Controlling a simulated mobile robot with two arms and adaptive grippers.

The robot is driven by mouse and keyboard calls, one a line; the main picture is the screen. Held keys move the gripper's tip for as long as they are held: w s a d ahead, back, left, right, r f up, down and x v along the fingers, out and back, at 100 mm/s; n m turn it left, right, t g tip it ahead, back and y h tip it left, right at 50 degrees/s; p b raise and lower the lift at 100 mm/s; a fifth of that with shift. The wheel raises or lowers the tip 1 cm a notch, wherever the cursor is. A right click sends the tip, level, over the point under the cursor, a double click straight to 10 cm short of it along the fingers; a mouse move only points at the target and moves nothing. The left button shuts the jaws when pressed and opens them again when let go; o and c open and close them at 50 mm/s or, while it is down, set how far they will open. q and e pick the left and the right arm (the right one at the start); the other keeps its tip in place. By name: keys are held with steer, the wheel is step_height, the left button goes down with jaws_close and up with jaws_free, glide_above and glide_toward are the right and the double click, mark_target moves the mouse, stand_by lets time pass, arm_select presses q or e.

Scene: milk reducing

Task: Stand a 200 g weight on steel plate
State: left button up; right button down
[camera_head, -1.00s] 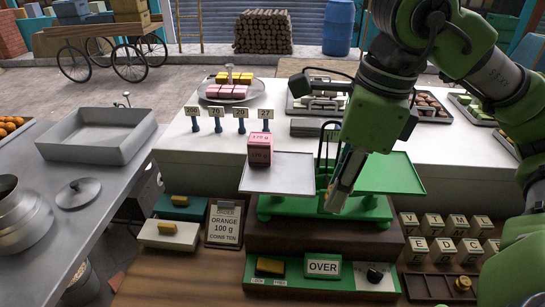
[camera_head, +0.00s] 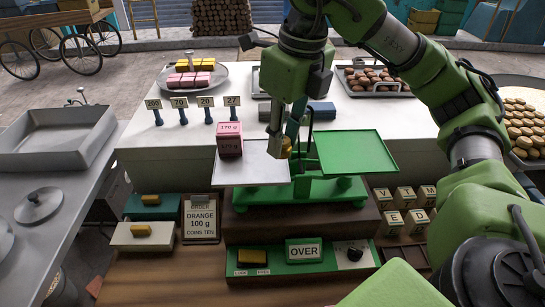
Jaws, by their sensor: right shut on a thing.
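The balance has a square steel plate (camera_head: 244,172) on the left and a green plate (camera_head: 356,152) on the right, on a green base (camera_head: 300,193). A pink block (camera_head: 230,140) with a printed gram label, apparently 170 g, stands at the back left of the steel plate. My right gripper (camera_head: 285,146) points down over the steel plate's back right edge. It is shut on a small brass-coloured weight (camera_head: 287,149), mostly hidden by the fingers. I cannot read its mark or tell whether it touches the plate. My left gripper is not in view.
Number tags (camera_head: 181,110) on blue pegs stand behind the balance. A round tray (camera_head: 193,80) holds pink and yellow blocks. An OVER sign (camera_head: 304,250) and order card (camera_head: 200,217) are in front. My right arm covers the right side. The steel plate's front is bare.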

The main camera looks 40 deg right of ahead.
mark_target(272, 171)
steer(key=shift+w+d+f, duration=0.1)
steer(key=shift+w+f, duration=0.35)
steer(key=shift+f, duration=0.2)
steer(key=shift+w+f, duration=0.4)
steer(key=shift+f, duration=0.2)
steer(key=shift+w+d+f, duration=0.1)
steer(key=shift+w+f, duration=0.55)
steer(key=shift+f, duration=0.1)
steer(key=f, duration=0.2)
steer(key=f+p, duration=0.1)
steer(key=shift+w+f, duration=0.1)
steer(key=shift+w, duration=0.15)
steer(key=shift+f, duration=0.1)
steer(key=shift+f, duration=0.1)
steer(key=shift+f+b, duration=0.15)
steer(key=shift+b, duration=0.2)
steer(key=c, duration=1.7)
jaws_free()
